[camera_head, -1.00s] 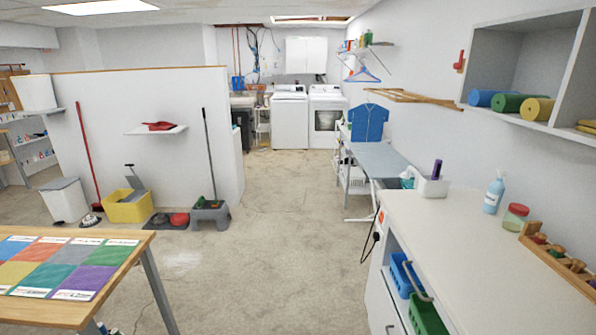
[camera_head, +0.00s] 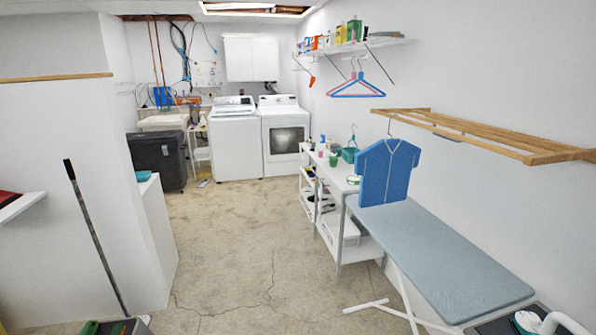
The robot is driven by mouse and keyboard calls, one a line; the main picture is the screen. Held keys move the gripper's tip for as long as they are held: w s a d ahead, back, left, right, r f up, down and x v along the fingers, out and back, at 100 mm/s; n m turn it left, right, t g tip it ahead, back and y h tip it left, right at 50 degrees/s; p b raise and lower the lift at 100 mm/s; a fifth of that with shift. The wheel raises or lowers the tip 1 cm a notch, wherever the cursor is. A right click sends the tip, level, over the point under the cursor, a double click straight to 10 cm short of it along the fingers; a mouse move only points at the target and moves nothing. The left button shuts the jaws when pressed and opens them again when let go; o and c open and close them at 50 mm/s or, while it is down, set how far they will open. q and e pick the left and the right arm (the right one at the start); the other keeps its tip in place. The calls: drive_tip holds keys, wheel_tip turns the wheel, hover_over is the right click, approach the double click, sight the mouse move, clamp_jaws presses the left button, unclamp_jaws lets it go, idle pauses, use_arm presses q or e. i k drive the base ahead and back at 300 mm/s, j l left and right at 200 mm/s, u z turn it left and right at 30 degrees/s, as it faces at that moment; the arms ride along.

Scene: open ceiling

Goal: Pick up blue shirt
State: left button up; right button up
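The blue shirt (camera_head: 388,172) stands upright at the far end of a grey-blue ironing board (camera_head: 440,258), on the right side of the view. It has short sleeves and a lighter collar and front line. A hanger hook shows just above and behind it; I cannot tell whether the shirt hangs from it. Neither of my grippers is in view.
A wooden rack (camera_head: 480,135) sticks out from the right wall above the board. White shelves (camera_head: 325,200) stand beyond the shirt, with a washer (camera_head: 235,140) and dryer (camera_head: 284,135) at the back. The concrete floor (camera_head: 235,250) is clear. A partition (camera_head: 70,190) stands left.

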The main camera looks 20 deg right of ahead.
sight(385, 168)
drive_tip(key=i+z, duration=0.1)
drive_tip(key=i, duration=0.4)
drive_tip(key=i+j+z, duration=0.1)
drive_tip(key=i, duration=0.35)
drive_tip(key=i+j+z, duration=0.15)
drive_tip(key=i, duration=0.35)
drive_tip(key=i+j+z, duration=0.1)
drive_tip(key=i, duration=0.4)
drive_tip(key=i+j+z, duration=0.1)
drive_tip(key=i+j, duration=0.15)
drive_tip(key=i, duration=0.2)
drive_tip(key=i+j+z, duration=0.1)
drive_tip(key=i+j, duration=0.15)
drive_tip(key=i, duration=0.2)
